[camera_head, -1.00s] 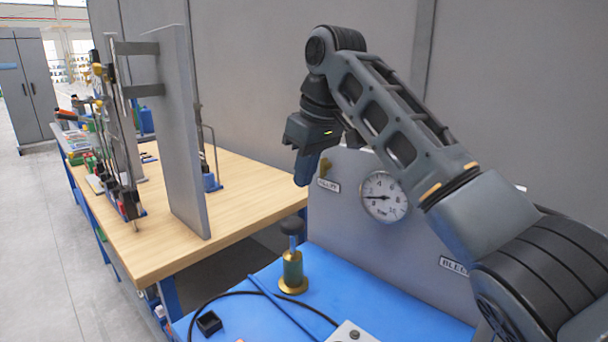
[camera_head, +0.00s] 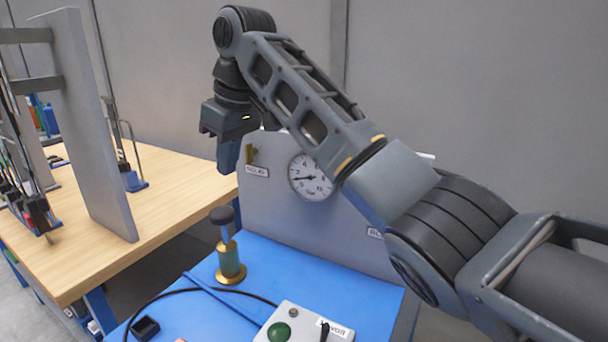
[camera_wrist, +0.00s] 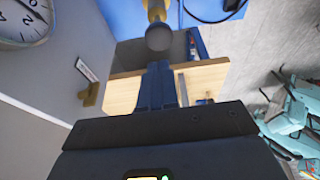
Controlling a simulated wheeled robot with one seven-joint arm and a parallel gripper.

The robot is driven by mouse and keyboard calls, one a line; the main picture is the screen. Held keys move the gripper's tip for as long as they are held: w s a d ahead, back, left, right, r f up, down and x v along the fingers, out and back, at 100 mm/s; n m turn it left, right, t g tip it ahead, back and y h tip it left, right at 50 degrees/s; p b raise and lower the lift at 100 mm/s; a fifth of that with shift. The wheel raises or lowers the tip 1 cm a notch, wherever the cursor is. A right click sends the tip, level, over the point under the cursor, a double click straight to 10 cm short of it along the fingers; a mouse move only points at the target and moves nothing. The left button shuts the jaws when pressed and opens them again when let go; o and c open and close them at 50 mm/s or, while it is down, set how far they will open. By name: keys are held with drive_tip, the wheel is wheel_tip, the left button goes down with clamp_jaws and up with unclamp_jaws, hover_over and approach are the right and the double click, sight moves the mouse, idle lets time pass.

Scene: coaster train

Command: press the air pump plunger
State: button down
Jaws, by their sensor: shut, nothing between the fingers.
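The air pump (camera_head: 229,264) is a small brass-coloured cylinder on a round brass base, upright on the blue bench top. Its plunger (camera_head: 221,217) has a black knob on a grey rod and stands raised out of the body. The knob (camera_wrist: 158,38) also shows in the wrist view, just beyond my fingertips, with part of the brass body above it. My gripper (camera_head: 228,162) points down above the pump, with its dark blue fingers (camera_wrist: 157,84) shut together and empty. A gap separates the fingertips from the knob.
A grey panel with a round pressure gauge (camera_head: 311,177) and a brass valve lever (camera_head: 251,154) stands behind the pump. A control box (camera_head: 303,328) with a green button, a black cable and a small black holder (camera_head: 145,328) lie in front. A wooden table (camera_head: 150,190) is left.

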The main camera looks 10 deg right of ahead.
drive_tip(key=shift+r, duration=0.15)
wheel_tip(320, 180, up, 5)
drive_tip(key=shift+d+f+b, duration=0.1)
drive_tip(key=shift+d+b, duration=0.05)
drive_tip(key=shift+b, duration=0.3)
drive_tip(key=p, duration=0.2)
approach(221, 210)
drive_tip(key=x, duration=0.5)
drive_tip(key=shift+w+f, duration=0.1)
drive_tip(key=shift+w, duration=0.05)
drive_tip(key=shift+f, duration=0.65)
